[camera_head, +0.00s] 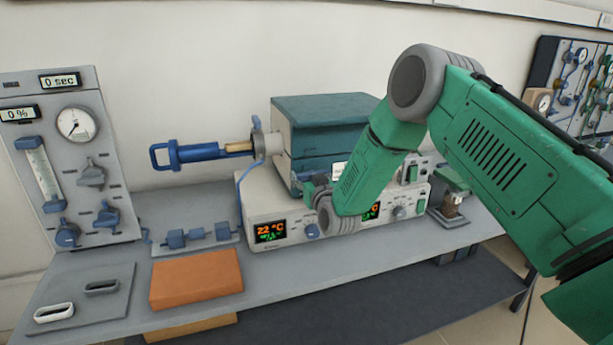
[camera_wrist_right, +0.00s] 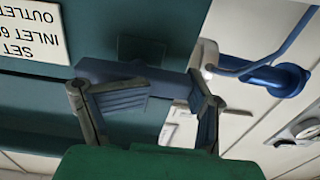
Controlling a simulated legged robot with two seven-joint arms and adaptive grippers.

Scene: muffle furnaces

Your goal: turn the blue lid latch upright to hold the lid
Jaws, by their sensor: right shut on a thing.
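The blue lid latch (camera_wrist_right: 115,70) is a dull blue bar across the teal furnace face (camera_wrist_right: 40,95) in the wrist view. It runs almost sideways in that picture, below a dark square plate (camera_wrist_right: 141,49). My right gripper (camera_wrist_right: 168,94) is shut on the latch, with a finger on either side of the picture's middle; the exact contact is partly hidden. In the head view, my right gripper (camera_head: 318,187) is at the furnace front, mostly behind my green forearm, and the latch cannot be made out there. The teal furnace lid (camera_head: 320,107) looks closed. My left gripper is not in view.
A blue-handled syringe-like part (camera_head: 195,153) sticks out left of the furnace. The furnace stands on a white control unit (camera_head: 290,212) with displays. An orange block (camera_head: 196,277) and a grey tray (camera_head: 85,300) lie on the bench. A gauge panel (camera_head: 75,165) stands at left.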

